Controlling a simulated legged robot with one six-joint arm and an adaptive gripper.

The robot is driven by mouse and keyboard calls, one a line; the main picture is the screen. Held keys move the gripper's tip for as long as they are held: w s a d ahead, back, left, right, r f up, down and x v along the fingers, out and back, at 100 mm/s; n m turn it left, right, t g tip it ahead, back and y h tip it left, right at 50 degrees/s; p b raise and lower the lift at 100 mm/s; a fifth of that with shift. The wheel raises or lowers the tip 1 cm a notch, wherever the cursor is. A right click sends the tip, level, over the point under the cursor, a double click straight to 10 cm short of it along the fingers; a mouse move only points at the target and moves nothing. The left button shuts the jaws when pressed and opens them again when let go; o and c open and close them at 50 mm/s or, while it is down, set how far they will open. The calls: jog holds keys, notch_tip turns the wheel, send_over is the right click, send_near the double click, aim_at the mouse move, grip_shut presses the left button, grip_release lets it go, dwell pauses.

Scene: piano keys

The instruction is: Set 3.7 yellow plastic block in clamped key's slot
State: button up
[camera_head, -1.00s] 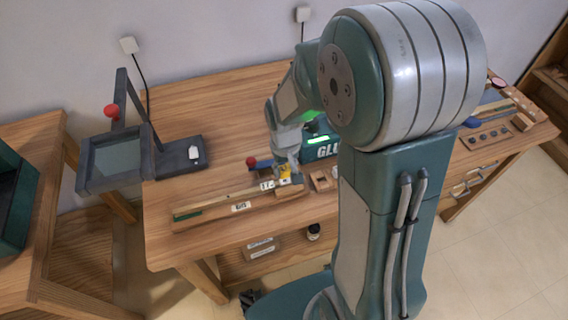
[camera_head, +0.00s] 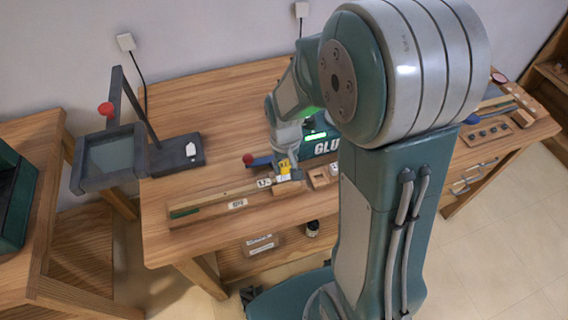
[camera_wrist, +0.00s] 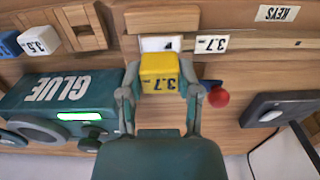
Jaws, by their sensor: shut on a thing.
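The yellow block (camera_wrist: 160,75), marked 3.7, is between the fingers of my gripper (camera_wrist: 161,88) in the wrist view. My gripper is shut on it. The block also shows as a small yellow patch in the head view (camera_head: 284,167), at the right part of the long wooden key (camera_head: 215,200). A white patch (camera_wrist: 160,44) lies just beyond the block, next to the key's 3.7 label (camera_wrist: 211,44). The block overlaps the patch's near edge; I cannot tell whether they touch. The slot's inside is hidden.
The green GLUE box (camera_wrist: 62,105) stands close beside my gripper. A red knob (camera_wrist: 218,97) is on its other side.

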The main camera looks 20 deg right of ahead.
jog(key=shift+a, duration=0.25)
jog(key=shift+d+f, duration=0.3)
jog(key=shift+f, duration=0.15)
dwell(0.5)
jog(key=shift+a+f, duration=0.1)
jog(key=shift+f, duration=0.55)
dwell(1.1)
jog(key=o, duration=1)
jog(key=shift+c, duration=0.2)
jog(key=shift+o, duration=1.1)
jog(key=shift+r, duration=0.1)
